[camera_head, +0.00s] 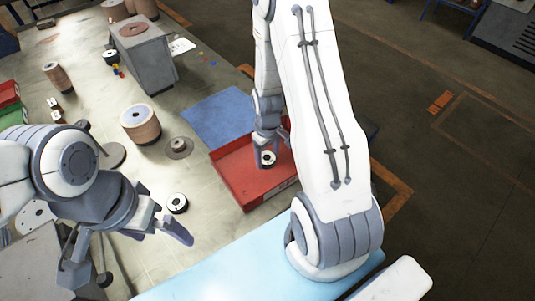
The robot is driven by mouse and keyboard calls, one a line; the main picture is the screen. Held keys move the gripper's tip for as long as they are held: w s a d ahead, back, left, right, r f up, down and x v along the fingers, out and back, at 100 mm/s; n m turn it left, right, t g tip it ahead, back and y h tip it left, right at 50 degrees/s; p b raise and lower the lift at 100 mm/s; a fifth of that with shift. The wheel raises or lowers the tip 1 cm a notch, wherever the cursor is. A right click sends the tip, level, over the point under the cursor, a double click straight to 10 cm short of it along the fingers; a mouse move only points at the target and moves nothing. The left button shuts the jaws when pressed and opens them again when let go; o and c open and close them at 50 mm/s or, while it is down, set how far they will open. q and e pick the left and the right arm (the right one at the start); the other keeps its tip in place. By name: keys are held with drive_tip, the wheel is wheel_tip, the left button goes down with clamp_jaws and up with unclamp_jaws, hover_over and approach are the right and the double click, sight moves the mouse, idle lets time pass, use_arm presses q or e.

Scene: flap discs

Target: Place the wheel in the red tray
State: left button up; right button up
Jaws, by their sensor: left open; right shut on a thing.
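The red tray (232,181) lies on the table near its right edge, partly hidden by my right arm. My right gripper (268,150) points down over the tray and is shut on a small black wheel with a pale centre (268,159). The wheel is within the tray's outline; I cannot tell whether it touches the tray floor. A similar black-and-white wheel (177,203) lies on the table left of the tray. My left gripper (128,245) is open and empty at the lower left, in front of that wheel.
A blue mat (220,121) lies behind the tray. Abrasive rolls (141,124) and a flat grey disc (179,147) stand to the left. A grey machine (145,55) is at the back. A light blue surface (235,270) is in front.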

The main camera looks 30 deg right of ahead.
sight(268, 158)
drive_tip(key=shift+f, duration=0.2)
drive_tip(key=o, duration=1.4)
drive_tip(key=shift+r, duration=0.2)
wheel_tip(268, 158, up, 12)
drive_tip(key=shift+b, duration=0.65)
drive_tip(key=shift+f, duration=0.1)
